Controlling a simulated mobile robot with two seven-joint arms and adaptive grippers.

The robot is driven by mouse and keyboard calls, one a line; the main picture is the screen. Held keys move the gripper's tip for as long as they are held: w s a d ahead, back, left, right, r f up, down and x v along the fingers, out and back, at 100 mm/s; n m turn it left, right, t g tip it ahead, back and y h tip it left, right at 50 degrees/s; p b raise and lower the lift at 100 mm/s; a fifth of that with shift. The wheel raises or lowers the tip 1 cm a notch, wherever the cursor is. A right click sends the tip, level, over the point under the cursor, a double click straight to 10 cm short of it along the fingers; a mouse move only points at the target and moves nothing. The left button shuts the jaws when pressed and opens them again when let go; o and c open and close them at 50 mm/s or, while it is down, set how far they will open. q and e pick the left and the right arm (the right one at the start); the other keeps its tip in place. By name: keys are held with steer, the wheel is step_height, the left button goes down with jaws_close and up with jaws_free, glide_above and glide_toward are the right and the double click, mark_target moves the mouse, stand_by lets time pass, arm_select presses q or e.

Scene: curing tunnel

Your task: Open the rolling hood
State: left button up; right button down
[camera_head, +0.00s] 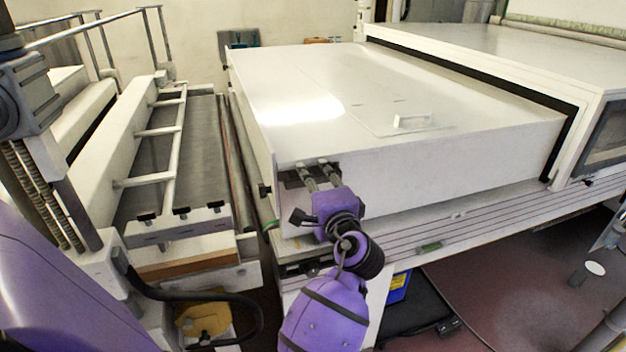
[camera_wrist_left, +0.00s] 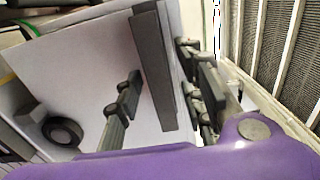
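The rolling hood (camera_head: 400,95) is a large white box in the middle of the head view, with a small light handle (camera_head: 412,121) on its top. My left gripper (camera_head: 317,168) is at the hood's near left corner. In the left wrist view, a dark bar handle (camera_wrist_left: 152,70) stands on a white panel (camera_wrist_left: 80,75). The left gripper's fingers (camera_wrist_left: 160,62) are spread, one on each side of the bar. Gaps show between fingers and bar, so the gripper looks open around it. My right gripper is not seen.
A white tunnel housing (camera_head: 520,55) with a dark opening edge adjoins the hood on the right. A conveyor with a ladder-like rail (camera_head: 165,130) runs along the left. Below are a ribbed base (camera_head: 430,235) and a dark red floor area (camera_head: 510,280).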

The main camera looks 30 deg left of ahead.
arm_select(q)
steer(key=shift+d, duration=0.1)
jaws_close()
steer(key=shift+w, duration=0.1)
